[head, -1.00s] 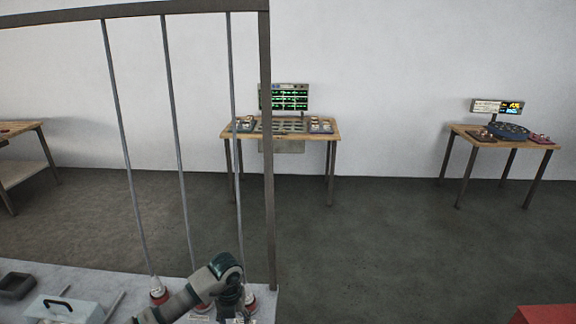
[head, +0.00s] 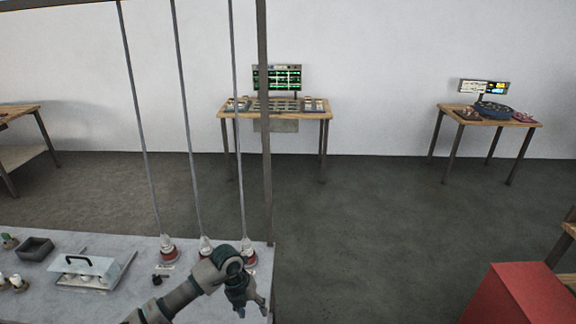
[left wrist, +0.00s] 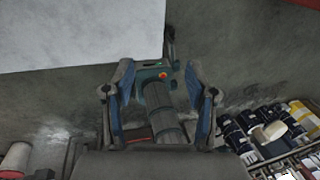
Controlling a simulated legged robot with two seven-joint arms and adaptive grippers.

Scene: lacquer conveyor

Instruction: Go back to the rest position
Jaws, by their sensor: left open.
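My left gripper (head: 250,300) is over the right end of the grey table in the head view, its fingers hanging down. In the left wrist view my left gripper (left wrist: 160,110) has its two fingers spread wide with nothing held between them. A part with a green housing and an orange-red button (left wrist: 163,75) shows beyond the fingers; I cannot tell what it belongs to. My right gripper is not in view.
A red block (head: 515,295) is lower right. Open floor (head: 370,220) lies between.

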